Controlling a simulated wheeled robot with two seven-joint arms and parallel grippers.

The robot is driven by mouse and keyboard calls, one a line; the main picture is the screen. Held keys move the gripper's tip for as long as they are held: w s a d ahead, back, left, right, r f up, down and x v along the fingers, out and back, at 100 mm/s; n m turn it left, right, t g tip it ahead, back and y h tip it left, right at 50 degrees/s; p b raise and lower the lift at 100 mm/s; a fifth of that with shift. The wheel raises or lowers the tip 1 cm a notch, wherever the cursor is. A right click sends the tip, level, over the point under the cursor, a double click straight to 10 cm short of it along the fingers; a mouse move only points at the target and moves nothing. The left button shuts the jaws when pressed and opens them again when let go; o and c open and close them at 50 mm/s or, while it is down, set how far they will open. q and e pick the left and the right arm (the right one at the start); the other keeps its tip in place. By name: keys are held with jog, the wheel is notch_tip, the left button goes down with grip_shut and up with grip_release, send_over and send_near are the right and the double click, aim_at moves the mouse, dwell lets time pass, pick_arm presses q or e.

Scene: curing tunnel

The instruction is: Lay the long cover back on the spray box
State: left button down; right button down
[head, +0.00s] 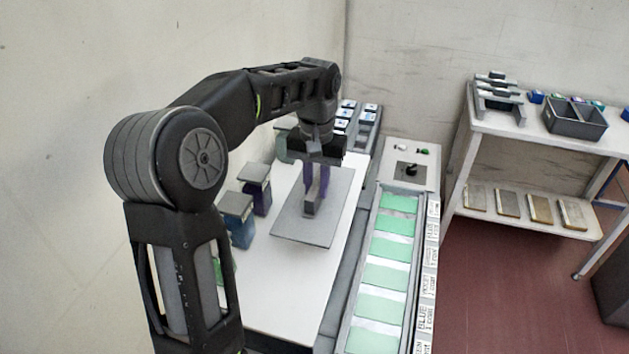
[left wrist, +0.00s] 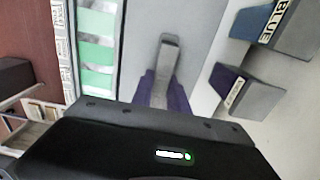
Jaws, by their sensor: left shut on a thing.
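The long cover is a flat grey plate (head: 296,228) with a raised bar handle (head: 310,207) in its middle. It lies level over the white bench top (head: 270,290). My left gripper (head: 317,190) points down with its purple fingers shut on the handle. In the left wrist view the plate (left wrist: 205,25) and the handle (left wrist: 168,52) show in front of the fingers. I cannot tell whether the plate touches something below it. No open spray box shows clearly; anything under the plate is hidden. My right gripper is out of view.
Blue (head: 238,218) and purple (head: 257,187) blocks with grey tops stand left of the plate. A lane of green panels (head: 384,275) with labels runs along its right. A control box (head: 410,165) stands behind the lane. A shelf table (head: 540,138) stands farther right.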

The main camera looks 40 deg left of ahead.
aim_at(316, 207)
pick_arm(q)
notch_tip(316, 207, down, 4)
jog(key=b, duration=0.3)
jog(key=shift+f+b, duration=0.2)
jog(key=shift+b, duration=0.2)
jog(key=shift+f+b, duration=0.6)
jog(key=shift+f, duration=0.4)
jog(key=shift+f, duration=0.3)
jog(key=c, duration=1.2)
grip_release()
